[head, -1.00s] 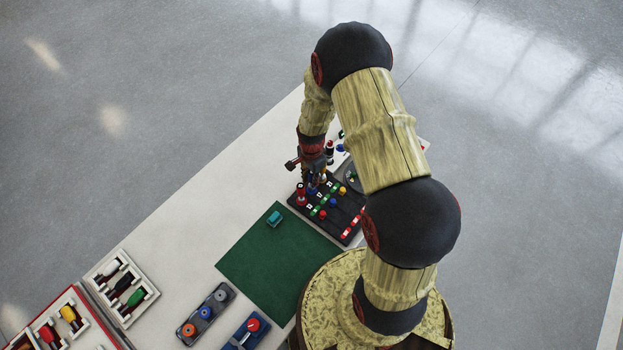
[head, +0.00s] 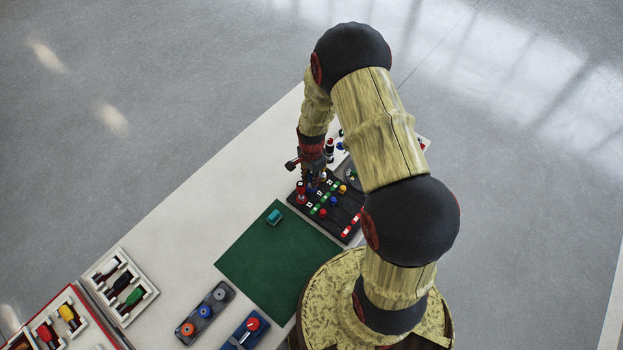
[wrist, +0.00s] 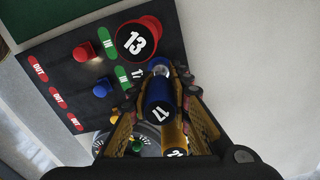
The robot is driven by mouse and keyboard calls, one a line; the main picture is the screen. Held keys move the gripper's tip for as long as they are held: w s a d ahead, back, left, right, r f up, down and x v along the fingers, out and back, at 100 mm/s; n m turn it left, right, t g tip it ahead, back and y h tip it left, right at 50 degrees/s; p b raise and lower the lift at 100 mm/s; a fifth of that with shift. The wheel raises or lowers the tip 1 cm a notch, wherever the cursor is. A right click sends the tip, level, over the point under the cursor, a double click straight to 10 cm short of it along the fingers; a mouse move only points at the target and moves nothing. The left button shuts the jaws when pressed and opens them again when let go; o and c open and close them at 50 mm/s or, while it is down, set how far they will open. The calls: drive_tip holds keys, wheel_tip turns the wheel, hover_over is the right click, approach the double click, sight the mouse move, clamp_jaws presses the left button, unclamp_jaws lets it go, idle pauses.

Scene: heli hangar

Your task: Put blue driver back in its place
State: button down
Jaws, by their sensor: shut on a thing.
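The blue driver (wrist: 158,98), marked 17, is between the two fingers of my gripper (wrist: 161,90) in the wrist view. My gripper is shut on it. The far end of the driver is over the dark board (wrist: 95,52), beside a printed 17 and a green IN label (wrist: 120,72). Whether the driver is seated in the board or just above it, I cannot tell. In the head view my gripper (head: 315,184) is at the upper left part of the dark board (head: 349,207).
A red driver (wrist: 136,40) marked 13 stands close beside the blue one. Small red (wrist: 83,52) and blue (wrist: 102,90) pegs and a yellow driver (wrist: 175,137) are near. A green mat (head: 270,250) holds a teal block (head: 274,217). Tool trays (head: 122,286) lie farther left.

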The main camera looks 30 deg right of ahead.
drive_tip(key=c, duration=1.5)
unclamp_jaws()
drive_tip(key=shift+c, duration=0.2)
drive_tip(key=shift+r, duration=0.1)
drive_tip(key=shift+r+p, duration=2.4)
drive_tip(key=shift+r, duration=1.25)
